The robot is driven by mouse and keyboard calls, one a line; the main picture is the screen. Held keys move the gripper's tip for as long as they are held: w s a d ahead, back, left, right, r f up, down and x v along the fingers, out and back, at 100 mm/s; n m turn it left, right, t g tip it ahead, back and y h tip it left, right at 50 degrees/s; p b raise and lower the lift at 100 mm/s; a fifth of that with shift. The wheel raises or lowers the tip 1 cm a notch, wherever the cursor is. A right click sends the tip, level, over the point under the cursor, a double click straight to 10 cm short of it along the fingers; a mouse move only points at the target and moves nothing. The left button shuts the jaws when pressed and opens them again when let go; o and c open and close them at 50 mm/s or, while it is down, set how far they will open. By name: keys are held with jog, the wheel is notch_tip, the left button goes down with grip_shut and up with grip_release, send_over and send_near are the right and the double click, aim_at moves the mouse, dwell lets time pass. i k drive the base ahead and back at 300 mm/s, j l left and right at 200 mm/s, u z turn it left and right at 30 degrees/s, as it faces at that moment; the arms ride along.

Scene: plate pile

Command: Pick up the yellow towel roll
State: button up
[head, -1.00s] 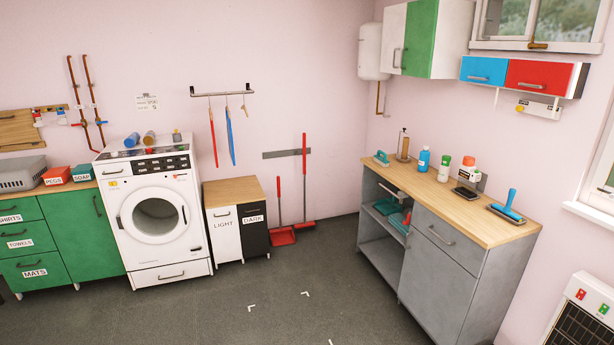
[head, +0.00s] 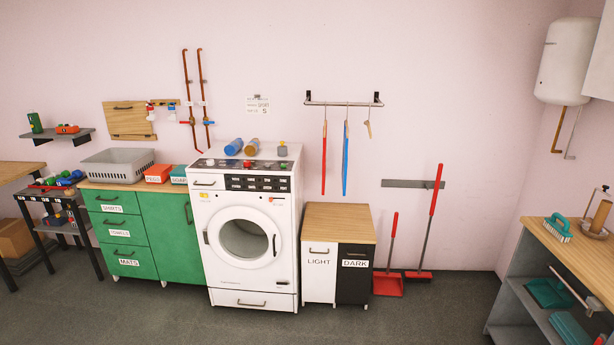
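A yellow-brown roll (head: 251,147), the only yellowish roll that I can see, lies on top of the white washing machine (head: 243,284) in the head view. A blue roll (head: 234,146) lies just to its left. A small grey and yellow item (head: 283,150) stands to its right, a little apart. My gripper is not in view.
A grey basket (head: 117,166), a red PEGS box (head: 158,173) and a teal SOAP box stand on the green cabinet (head: 160,235). The LIGHT/DARK cabinet (head: 340,222) is right of the washer. A workbench (head: 570,238) is far right. The floor in front is clear.

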aim_at(252, 147)
jog(key=i+u, duration=0.3)
jog(key=i, duration=1.75)
jog(key=i+j+z, duration=0.35)
jog(key=i+j, duration=0.3)
jog(key=i+j+z, duration=0.35)
jog(key=i+j, duration=0.2)
jog(key=j, duration=0.3)
jog(key=i+j+z, duration=0.2)
jog(key=j, duration=0.25)
jog(key=i, duration=0.25)
